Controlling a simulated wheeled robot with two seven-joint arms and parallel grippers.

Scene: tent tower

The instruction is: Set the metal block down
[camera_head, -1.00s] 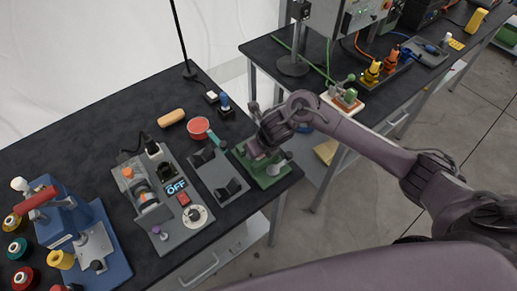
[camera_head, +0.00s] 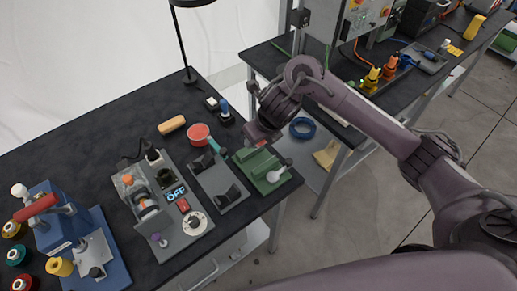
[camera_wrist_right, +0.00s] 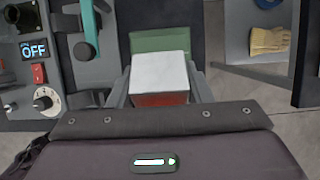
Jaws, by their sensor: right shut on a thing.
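The metal block (camera_wrist_right: 160,75) shows in the right wrist view as a pale grey block with a reddish front face. My right gripper (camera_wrist_right: 158,88) is shut on it, with a finger on each side. In the head view my right gripper (camera_head: 258,136) is above the back end of the green vise-like fixture (camera_head: 268,172); the block is mostly hidden there by the gripper. The green fixture also shows beyond the block in the wrist view (camera_wrist_right: 158,40). My left gripper is not in view.
A grey fixture with black blocks (camera_head: 221,186) stands just left of the green one. A grey control panel (camera_head: 165,210) with an OFF display is further left. A red round dish (camera_head: 198,134) is behind. A blue ring (camera_head: 302,128) and gloves (camera_head: 326,155) lie on a lower shelf at right.

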